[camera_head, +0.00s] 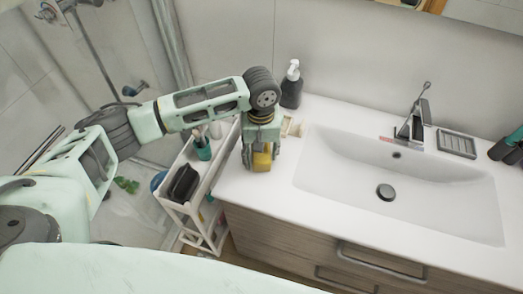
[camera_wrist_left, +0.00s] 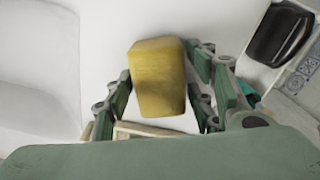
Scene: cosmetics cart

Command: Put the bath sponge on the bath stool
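The yellow block-shaped bath sponge (camera_head: 262,162) is at the left end of the white counter. My left gripper (camera_head: 260,158) points down over it with a finger on each side. In the left wrist view the sponge (camera_wrist_left: 160,78) sits between the green fingers (camera_wrist_left: 160,75), which appear to touch both its sides. I cannot tell whether the sponge rests on the counter or is just above it. I cannot clearly make out a bath stool. My right gripper is not in view.
A dark soap bottle (camera_head: 291,85) and a small wooden item (camera_head: 292,128) stand close by the gripper. The sink basin (camera_head: 335,165) is to the right. A white cart (camera_head: 177,207) with a black item (camera_head: 184,183) stands left of the counter.

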